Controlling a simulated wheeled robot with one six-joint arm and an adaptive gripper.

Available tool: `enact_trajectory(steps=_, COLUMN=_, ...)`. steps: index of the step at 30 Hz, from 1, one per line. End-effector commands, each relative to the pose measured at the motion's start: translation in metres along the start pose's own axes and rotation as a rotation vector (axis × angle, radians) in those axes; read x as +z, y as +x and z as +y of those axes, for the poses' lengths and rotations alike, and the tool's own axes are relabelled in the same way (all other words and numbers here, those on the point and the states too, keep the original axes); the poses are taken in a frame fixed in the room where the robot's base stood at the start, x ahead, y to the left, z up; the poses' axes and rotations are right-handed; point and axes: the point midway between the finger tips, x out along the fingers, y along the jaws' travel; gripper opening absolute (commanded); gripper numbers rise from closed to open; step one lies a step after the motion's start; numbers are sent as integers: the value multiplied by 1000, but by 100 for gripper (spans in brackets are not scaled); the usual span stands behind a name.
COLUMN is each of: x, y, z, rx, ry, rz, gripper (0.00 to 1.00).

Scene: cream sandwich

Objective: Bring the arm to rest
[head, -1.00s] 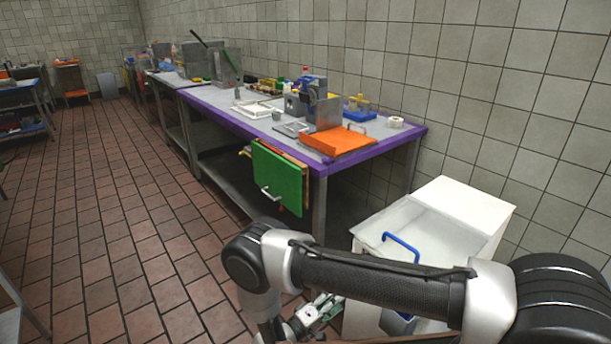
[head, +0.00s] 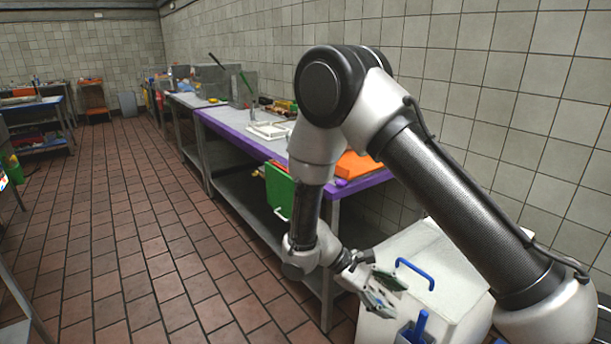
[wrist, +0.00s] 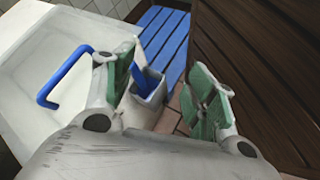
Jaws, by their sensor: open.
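My gripper (head: 385,292) hangs below my raised, bent arm in the head view, beside the white chest with the blue handle. In the wrist view my gripper (wrist: 165,95) shows two green-padded fingers spread apart. Nothing is held between them. A blue-handled tool in a small holder (wrist: 148,85) shows beyond the gap between the fingers. I cannot tell how far it is from them.
The white chest (head: 450,265) with a blue handle (head: 415,268) stands close at the right. The purple-edged table (head: 240,138) with a green board (head: 279,190) lies behind my arm. The tiled floor (head: 150,250) at the left is clear.

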Motion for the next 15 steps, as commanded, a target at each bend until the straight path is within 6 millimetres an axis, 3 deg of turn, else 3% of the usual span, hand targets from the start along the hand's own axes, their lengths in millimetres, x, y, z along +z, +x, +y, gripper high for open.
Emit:
enact_trajectory(steps=6, x=79, y=-26, z=35, rx=-265, ry=40, rz=189, gripper=56)
enact_trajectory(steps=15, x=182, y=-37, z=67, rx=-517, ry=213, rz=500, gripper=56)
